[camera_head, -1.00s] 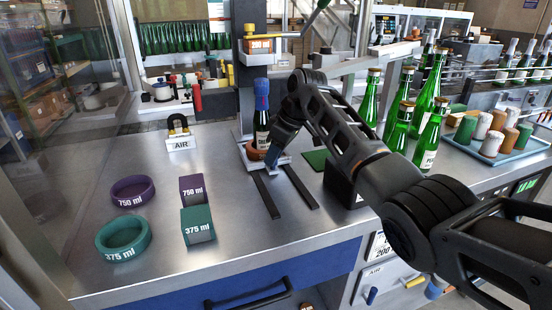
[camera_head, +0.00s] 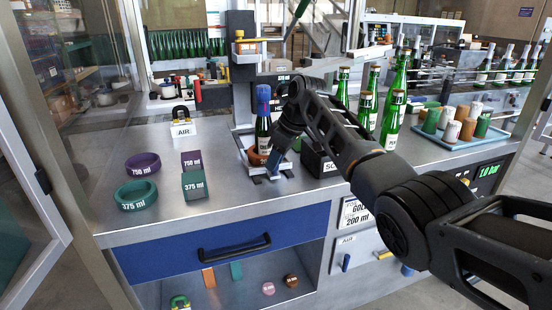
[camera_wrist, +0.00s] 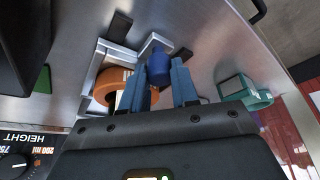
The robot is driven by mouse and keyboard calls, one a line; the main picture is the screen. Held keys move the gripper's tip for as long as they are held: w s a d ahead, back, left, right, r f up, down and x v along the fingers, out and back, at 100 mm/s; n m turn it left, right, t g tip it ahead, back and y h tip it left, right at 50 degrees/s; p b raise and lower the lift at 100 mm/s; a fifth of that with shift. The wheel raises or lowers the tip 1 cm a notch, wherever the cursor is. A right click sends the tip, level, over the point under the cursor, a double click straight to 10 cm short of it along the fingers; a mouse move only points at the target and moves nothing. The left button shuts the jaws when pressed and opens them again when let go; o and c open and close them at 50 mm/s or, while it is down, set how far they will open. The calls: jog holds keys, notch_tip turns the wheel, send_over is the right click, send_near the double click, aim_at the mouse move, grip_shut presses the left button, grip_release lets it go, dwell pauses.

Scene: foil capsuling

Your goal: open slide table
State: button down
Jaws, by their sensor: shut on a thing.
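The slide table (camera_head: 258,179) is a small metal plate near the front of the worktop; the same plate shows in the wrist view (camera_wrist: 122,56). It carries an orange ring holder (camera_head: 254,157) with a dark bottle (camera_head: 263,135) standing upright in it, topped by a blue cap (camera_head: 264,98). My gripper (camera_head: 275,162) points down at the plate's front right side, beside the bottle. The plate now covers most of the dark rails.
Purple (camera_head: 143,164) and teal (camera_head: 136,194) rings and two blocks stand left on the worktop. A black box (camera_head: 318,160) is close right of my gripper. Green bottles (camera_head: 391,120) and a tray (camera_head: 480,142) are farther right. A blue drawer (camera_head: 215,245) sits below the front edge.

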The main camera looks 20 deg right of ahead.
jog(key=shift+s+r, duration=0.1)
jog(key=shift+s, duration=0.4)
jog(key=c, duration=0.9)
grip_release()
jog(key=shift+o, duration=0.2)
jog(key=b+v, duration=0.1)
jog(key=v, duration=0.6)
jog(key=shift+r, duration=0.3)
jog(key=shift+s+d, duration=0.1)
jog(key=shift+s, duration=0.05)
